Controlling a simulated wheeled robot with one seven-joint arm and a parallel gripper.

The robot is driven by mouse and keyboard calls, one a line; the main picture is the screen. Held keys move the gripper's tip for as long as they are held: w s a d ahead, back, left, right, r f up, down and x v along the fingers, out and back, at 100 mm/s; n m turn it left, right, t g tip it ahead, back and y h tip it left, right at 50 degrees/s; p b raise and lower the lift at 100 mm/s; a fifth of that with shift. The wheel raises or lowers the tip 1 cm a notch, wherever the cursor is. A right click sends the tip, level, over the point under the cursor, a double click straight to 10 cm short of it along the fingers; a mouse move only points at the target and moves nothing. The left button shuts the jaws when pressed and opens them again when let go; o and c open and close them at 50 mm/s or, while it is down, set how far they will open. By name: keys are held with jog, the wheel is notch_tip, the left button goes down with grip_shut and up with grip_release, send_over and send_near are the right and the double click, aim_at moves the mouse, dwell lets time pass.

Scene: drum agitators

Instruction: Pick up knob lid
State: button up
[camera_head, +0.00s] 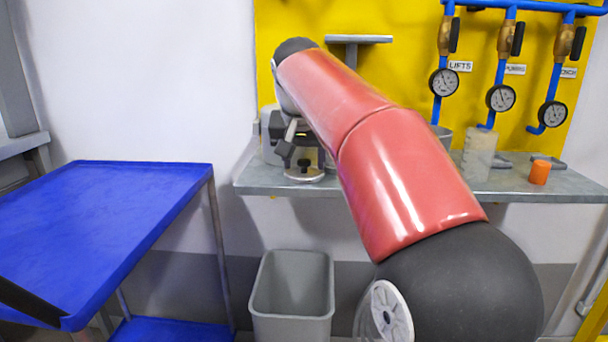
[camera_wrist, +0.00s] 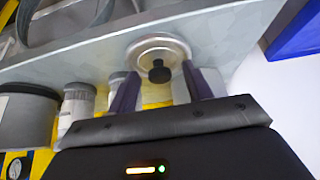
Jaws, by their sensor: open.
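The knob lid (camera_wrist: 145,48) is a round silvery disc with a black knob at its middle. In the wrist view it lies on the grey shelf, near its edge. In the head view the lid (camera_head: 305,178) shows at the left end of the shelf, partly covered by my gripper. My gripper (camera_wrist: 160,73) is open, with one finger on each side of the knob in the wrist view. I cannot tell whether the fingers touch the lid. My arm hides part of the shelf behind it.
The grey shelf (camera_head: 545,190) carries a clear beaker (camera_head: 479,155) and an orange cap (camera_head: 539,172) on the right. A blue cart (camera_head: 110,215) stands at left, and a grey bin (camera_head: 292,290) stands below the shelf. Pipes with gauges (camera_head: 501,98) hang behind.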

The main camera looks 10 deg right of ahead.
jog(key=shift+c, duration=0.3)
jog(key=c, duration=1)
jog(key=shift+r, duration=0.15)
